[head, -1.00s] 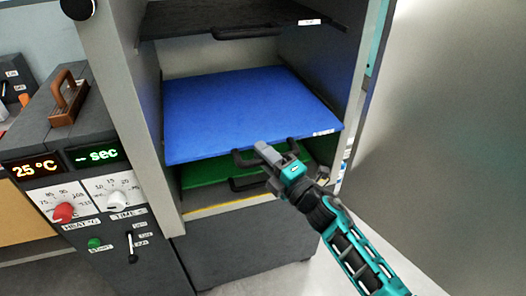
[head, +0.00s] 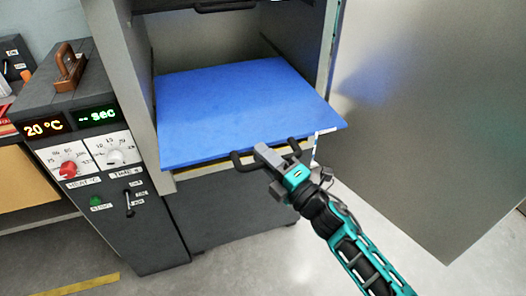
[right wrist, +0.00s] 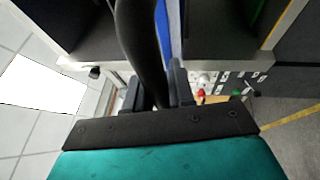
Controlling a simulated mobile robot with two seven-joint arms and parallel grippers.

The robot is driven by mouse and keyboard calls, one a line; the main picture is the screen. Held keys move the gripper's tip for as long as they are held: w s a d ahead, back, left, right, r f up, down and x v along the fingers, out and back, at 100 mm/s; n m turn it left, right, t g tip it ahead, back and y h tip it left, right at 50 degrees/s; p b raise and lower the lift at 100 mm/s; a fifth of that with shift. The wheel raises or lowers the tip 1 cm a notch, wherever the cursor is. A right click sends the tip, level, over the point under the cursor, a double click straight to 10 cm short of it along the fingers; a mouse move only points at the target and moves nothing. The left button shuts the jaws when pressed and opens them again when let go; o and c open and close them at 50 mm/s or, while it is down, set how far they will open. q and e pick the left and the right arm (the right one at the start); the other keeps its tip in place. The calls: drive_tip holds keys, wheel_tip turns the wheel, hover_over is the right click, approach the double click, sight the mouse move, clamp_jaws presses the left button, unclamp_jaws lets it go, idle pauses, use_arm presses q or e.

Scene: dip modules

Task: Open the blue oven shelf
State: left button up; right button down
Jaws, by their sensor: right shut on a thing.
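The blue oven shelf (head: 235,110) is a flat blue board that sticks out of the front of the grey oven. A dark handle (head: 243,165) runs along its front edge. My right gripper (head: 268,155) is shut on that handle, at about its middle. In the right wrist view the dark handle (right wrist: 143,50) passes between the fingers of my right gripper (right wrist: 155,88), and the shelf's blue edge (right wrist: 176,35) shows behind. My left gripper is not in view.
The oven door (head: 430,130) stands open on the right. A control panel (head: 90,150) with a red and a white knob stands left of the oven. A black shelf handle (head: 225,6) is above the blue shelf. Bare floor (head: 250,265) lies in front.

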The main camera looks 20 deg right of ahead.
drive_tip(key=shift+s, duration=0.25)
drive_tip(key=c, duration=1.1)
unclamp_jaws()
drive_tip(key=shift+o, duration=0.2)
drive_tip(key=b+v, duration=0.1)
drive_tip(key=v, duration=1.2)
drive_tip(key=shift+w, duration=0.1)
